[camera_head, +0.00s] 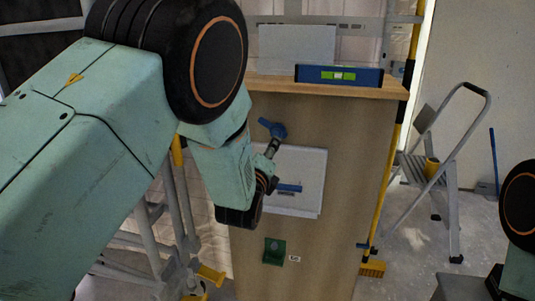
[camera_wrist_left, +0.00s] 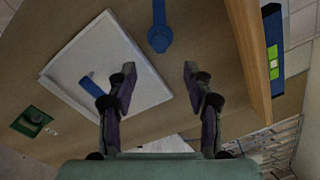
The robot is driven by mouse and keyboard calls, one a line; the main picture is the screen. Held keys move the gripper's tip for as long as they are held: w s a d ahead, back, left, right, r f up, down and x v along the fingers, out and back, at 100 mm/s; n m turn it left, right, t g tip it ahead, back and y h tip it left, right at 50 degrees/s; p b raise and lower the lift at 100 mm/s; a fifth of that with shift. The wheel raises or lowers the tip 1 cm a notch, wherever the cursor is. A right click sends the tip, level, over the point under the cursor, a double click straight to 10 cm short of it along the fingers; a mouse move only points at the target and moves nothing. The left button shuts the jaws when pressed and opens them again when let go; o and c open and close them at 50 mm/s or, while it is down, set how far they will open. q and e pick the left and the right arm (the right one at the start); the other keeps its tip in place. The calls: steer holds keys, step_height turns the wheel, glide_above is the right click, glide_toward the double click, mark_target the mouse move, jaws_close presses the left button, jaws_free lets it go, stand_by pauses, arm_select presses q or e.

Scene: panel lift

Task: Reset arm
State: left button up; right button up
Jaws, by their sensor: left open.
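My left gripper (camera_head: 271,166) is in front of the wooden cabinet face, over the left edge of a white panel (camera_head: 310,165). In the left wrist view the two fingers of this gripper (camera_wrist_left: 159,75) are spread apart with nothing between them. The white panel (camera_wrist_left: 75,60) lies against the wood and carries a blue handle (camera_head: 289,188), which one finger partly hides in the wrist view (camera_wrist_left: 92,86). A blue latch-like piece (camera_head: 278,130) is on the wood above the panel; it also shows beyond the fingertips in the wrist view (camera_wrist_left: 160,38). My right gripper is not clearly visible.
A blue spirit level (camera_head: 338,75) lies on the wooden top (camera_head: 390,88). A green box (camera_head: 274,252) is on the cabinet face below the panel. A yellow broom (camera_head: 372,268) and a step ladder (camera_head: 445,160) stand at the right.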

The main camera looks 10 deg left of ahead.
arm_select(q)
steer(key=shift+s, duration=0.15)
steer(key=s+a+f+n+g, duration=0.3)
steer(key=s+f+n+g, duration=0.2)
steer(key=s+f+n, duration=0.5)
steer(key=s+a+f+n+g, duration=0.2)
steer(key=s+f+n+g, duration=0.2)
steer(key=s+f+n, duration=0.65)
steer(key=s+f+n+g, duration=0.1)
steer(key=s+f+g, duration=0.2)
steer(key=s, duration=0.6)
steer(key=s+a+f+n+g, duration=0.1)
steer(key=s+f+g, duration=0.2)
steer(key=s+f, duration=0.3)
steer(key=s+a+f+n+g, duration=0.1)
steer(key=s+f+n+g, duration=0.1)
steer(key=s, duration=1.2)
step_height(320, 180, down, 2)
steer(key=shift+a+f+g, duration=0.2)
steer(key=shift+a+g, duration=0.05)
steer(key=shift+g, duration=0.25)
